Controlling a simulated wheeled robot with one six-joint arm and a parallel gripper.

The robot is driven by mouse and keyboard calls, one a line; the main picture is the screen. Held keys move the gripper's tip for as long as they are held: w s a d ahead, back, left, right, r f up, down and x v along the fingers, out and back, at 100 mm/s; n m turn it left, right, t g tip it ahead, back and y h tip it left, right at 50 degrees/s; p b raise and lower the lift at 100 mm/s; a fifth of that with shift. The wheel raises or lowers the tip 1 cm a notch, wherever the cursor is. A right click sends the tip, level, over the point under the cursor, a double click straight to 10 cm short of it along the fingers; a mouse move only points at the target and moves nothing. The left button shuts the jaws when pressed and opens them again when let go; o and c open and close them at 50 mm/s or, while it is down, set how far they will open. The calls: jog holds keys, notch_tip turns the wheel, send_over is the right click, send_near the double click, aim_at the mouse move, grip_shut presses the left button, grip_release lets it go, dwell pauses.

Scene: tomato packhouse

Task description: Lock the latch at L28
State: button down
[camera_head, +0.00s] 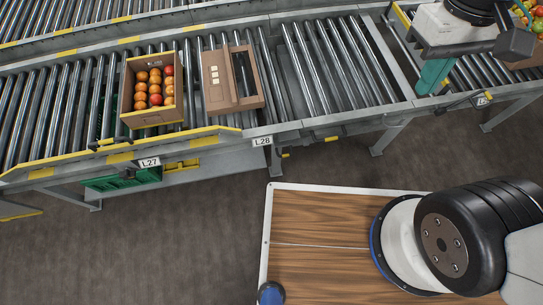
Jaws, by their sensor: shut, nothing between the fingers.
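The label L28 (262,141) is on the front edge of the roller conveyor. A small yellow handle (326,139) shows on the edge to its right, and a yellow tip (285,155) shows just below it. I cannot tell which is the latch or whether it is locked. My gripper (423,93), with teal fingers under a white and dark body, is at the upper right. It is shut and empty over the conveyor's front edge, well right of L28, near another yellow handle (441,110). Part of the wrist is cut off by the frame's top.
A box of tomatoes (182,116) and a brown carton (213,101) with a dark opening stand on the conveyor near L27 (149,162) and L28. A green crate (122,180) is below L27. Conveyor legs (385,137) stand below the edge. The floor (190,235) in front is clear.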

jog(key=w+a+f+n+g+h, duration=0.1)
jog(key=w+a+f+n+h, duration=0.25)
jog(key=a+f, duration=0.4)
jog(key=w+a+f+n+h, duration=0.2)
jog(key=w+a+f+n, duration=0.15)
jog(key=a+f, duration=0.4)
jog(key=s+a+f+n+t, duration=0.1)
jog(key=a+f+n, duration=0.3)
jog(key=f, duration=0.6)
jog(key=s+a+f+n+t, duration=0.1)
jog(key=a+f+n+t, duration=0.2)
jog(key=a+f+n, duration=0.2)
jog(key=s+a+f+n+t, duration=0.1)
jog(key=a+f+n, duration=0.3)
jog(key=a+f, duration=0.5)
notch_tip(320, 180, down, 8)
jog(key=shift+a+r+t+h, duration=0.15)
jog(key=shift+a+t+h, duration=0.2)
jog(key=shift+t, duration=0.15)
jog(key=d+r+x, duration=0.1)
jog(key=d+x, duration=0.1)
jog(key=x, duration=1.1)
jog(key=shift+w+r, duration=0.4)
